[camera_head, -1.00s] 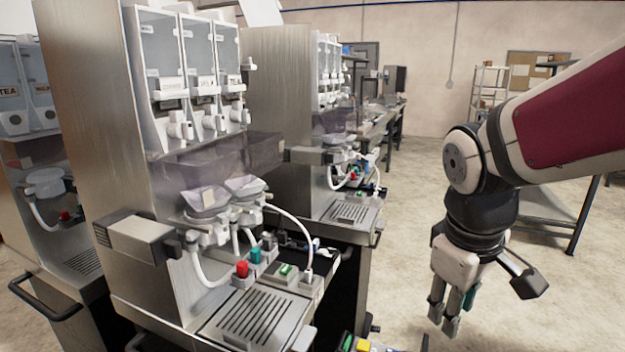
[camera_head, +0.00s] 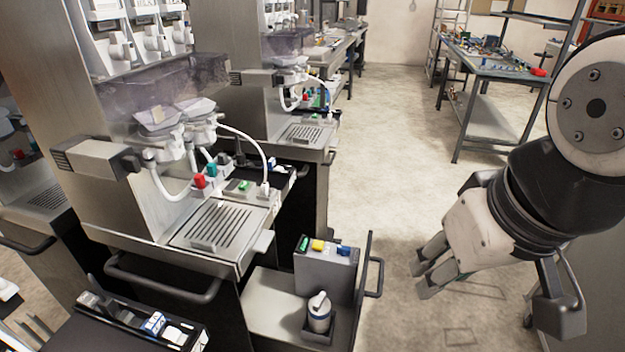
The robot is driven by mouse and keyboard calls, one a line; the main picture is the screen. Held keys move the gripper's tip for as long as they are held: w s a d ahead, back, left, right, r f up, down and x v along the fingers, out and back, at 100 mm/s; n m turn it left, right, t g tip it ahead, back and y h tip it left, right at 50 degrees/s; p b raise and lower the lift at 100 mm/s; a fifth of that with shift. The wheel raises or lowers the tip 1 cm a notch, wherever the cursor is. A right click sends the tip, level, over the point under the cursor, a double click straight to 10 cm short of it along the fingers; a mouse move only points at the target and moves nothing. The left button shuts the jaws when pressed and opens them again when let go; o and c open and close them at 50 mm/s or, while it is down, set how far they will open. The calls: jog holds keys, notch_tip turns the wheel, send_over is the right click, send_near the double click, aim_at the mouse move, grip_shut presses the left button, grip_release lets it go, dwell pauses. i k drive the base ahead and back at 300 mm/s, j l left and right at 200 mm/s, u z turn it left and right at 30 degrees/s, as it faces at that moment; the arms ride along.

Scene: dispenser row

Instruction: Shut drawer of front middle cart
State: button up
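The front middle cart (camera_head: 210,258) is a steel dispenser station with a slotted drip tray on top. Its drawer (camera_head: 268,305) stands open, pulled out to the right from under the top. The drawer's dark end panel (camera_head: 361,290) carries a black bar handle (camera_head: 379,278). Inside it are a grey box (camera_head: 325,270) with coloured pieces on top and a white lidded container (camera_head: 319,312) in a dark holder. My gripper (camera_head: 425,278) hangs to the right of the handle in the picture, apart from it and holding nothing visible. Its fingers look close together; their opening is unclear.
Another dispenser cart (camera_head: 300,135) stands behind. A dark tray of small parts (camera_head: 135,325) is at the lower left. A green-topped workbench (camera_head: 490,65) stands at the back right. The floor (camera_head: 390,170) between is clear.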

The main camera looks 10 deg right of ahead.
aim_at(275, 303)
jog(key=k+l+u, duration=0.1)
jog(key=k+l, duration=0.2)
jog(key=k, duration=0.15)
jog(key=k+l+u, duration=0.1)
jog(key=k+l, duration=0.2)
jog(key=k, duration=0.15)
jog(key=i+j+z, duration=0.2)
jog(key=j, duration=0.2)
jog(key=i+j+z, duration=0.2)
jog(key=j, duration=0.2)
